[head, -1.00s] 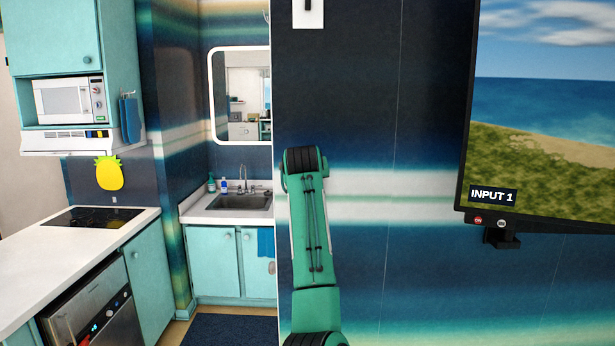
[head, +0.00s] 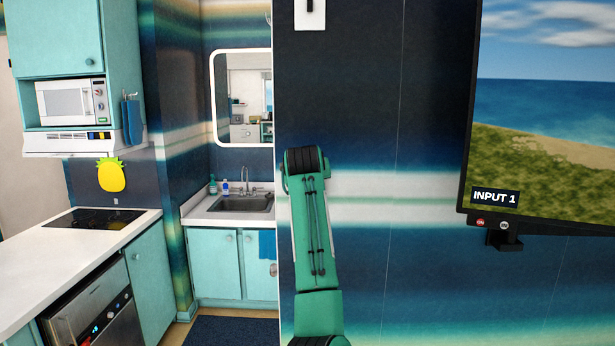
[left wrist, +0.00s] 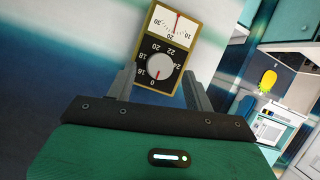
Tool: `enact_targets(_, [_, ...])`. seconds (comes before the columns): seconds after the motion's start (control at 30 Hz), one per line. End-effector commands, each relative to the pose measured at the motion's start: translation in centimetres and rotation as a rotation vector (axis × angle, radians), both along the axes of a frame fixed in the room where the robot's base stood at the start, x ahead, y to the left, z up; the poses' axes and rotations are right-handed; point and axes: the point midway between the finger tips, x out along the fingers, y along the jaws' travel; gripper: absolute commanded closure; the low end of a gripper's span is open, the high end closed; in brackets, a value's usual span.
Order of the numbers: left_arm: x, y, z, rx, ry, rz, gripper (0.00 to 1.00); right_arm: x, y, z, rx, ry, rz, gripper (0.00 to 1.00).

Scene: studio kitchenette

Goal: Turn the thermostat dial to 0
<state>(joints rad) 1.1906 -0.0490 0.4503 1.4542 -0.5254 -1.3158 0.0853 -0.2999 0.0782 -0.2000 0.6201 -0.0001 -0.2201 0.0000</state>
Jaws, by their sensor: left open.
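The thermostat (left wrist: 168,48) is a gold-edged wall unit in the left wrist view, tilted in the picture. It has a white thermometer scale with a red needle above and a black dial face below. Its round grey dial (left wrist: 160,66) sits among the numbers. A small red mark shows at the dial's lower edge near the 0, but its exact setting is hard to read. My left gripper (left wrist: 158,74) is open, with one finger on each side of the dial's lower part; I cannot tell whether they touch. The head view shows my left arm, not the gripper or the thermostat.
A wall-mounted TV (head: 545,110) hangs to the right of my arm, and a white wall plate (head: 310,14) is above it. The kitchenette counter (head: 75,250), sink (head: 242,203) and microwave (head: 72,102) are on the left. Bare wall lies between arm and TV.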

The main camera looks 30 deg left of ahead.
Motion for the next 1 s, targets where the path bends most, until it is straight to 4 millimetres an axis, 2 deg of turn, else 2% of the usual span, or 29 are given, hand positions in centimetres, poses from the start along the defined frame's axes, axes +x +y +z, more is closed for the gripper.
enact_targets(0.2, [-3.5,-2.2,1.4,-0.001,-0.006,-0.002,0.47,0.0,0.0,-2.1,0.0,0.0,0.0,0.66])
enact_targets(0.5, [-8.5,-5.0,3.9,-0.001,-0.002,-0.001,0.47,0.0,-0.2,-3.9,-0.002,0.001,0.001,0.66])
enact_targets(0.7, [-9.9,-5.8,4.8,-0.002,-0.001,0.0,0.47,0.0,-0.3,-4.3,-0.003,0.0,0.001,0.66])
enact_targets(1.0, [-10.1,-5.9,4.9,-0.003,0.002,-0.001,0.47,0.0,-0.3,-4.2,-0.003,0.0,0.001,0.66])
